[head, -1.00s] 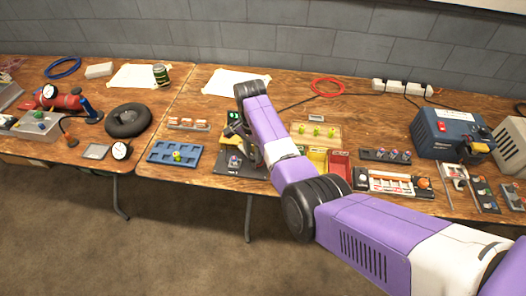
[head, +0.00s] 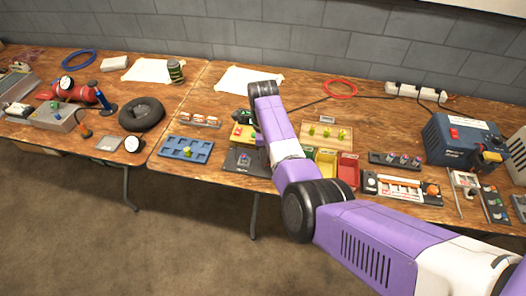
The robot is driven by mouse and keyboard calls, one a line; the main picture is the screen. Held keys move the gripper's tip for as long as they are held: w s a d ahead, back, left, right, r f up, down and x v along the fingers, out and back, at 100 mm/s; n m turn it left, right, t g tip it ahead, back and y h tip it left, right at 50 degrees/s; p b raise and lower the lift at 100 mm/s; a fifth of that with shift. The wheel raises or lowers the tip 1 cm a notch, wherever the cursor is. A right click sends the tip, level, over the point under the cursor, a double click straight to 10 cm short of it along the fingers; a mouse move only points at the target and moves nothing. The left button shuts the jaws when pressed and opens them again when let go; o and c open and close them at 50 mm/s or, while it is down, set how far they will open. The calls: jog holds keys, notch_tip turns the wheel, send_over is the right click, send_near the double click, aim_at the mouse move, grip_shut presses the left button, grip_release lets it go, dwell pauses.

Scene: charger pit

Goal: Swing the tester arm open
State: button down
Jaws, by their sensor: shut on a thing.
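The tester is a small unit with a dark base plate (head: 232,160) near the front edge of the table, left of my arm. A small block with a purplish top (head: 244,159) sits on the plate. A yellow part (head: 242,133) with a reddish spot shows just behind the plate. My gripper (head: 257,134) points down beside this yellow part and is mostly hidden behind my own purple and white wrist link. It is shut at the tester; the tester arm between the jaws cannot be made out clearly.
A blue tray (head: 170,148) with a small green-yellow piece stands left of the tester. Yellow and red bins (head: 347,170) and a wooden board (head: 337,144) stand to its right. A blue power unit (head: 440,143) is farther right. The table behind my wrist is fairly clear.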

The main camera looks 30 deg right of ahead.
jog(key=shift+d+m, duration=0.1)
jog(key=shift+m, duration=0.3)
jog(key=c, duration=1.1)
grip_release()
jog(key=shift+o, duration=0.2)
jog(key=shift+r, duration=0.1)
notch_tip(320, 180, up, 8)
jog(key=shift+f, duration=0.15)
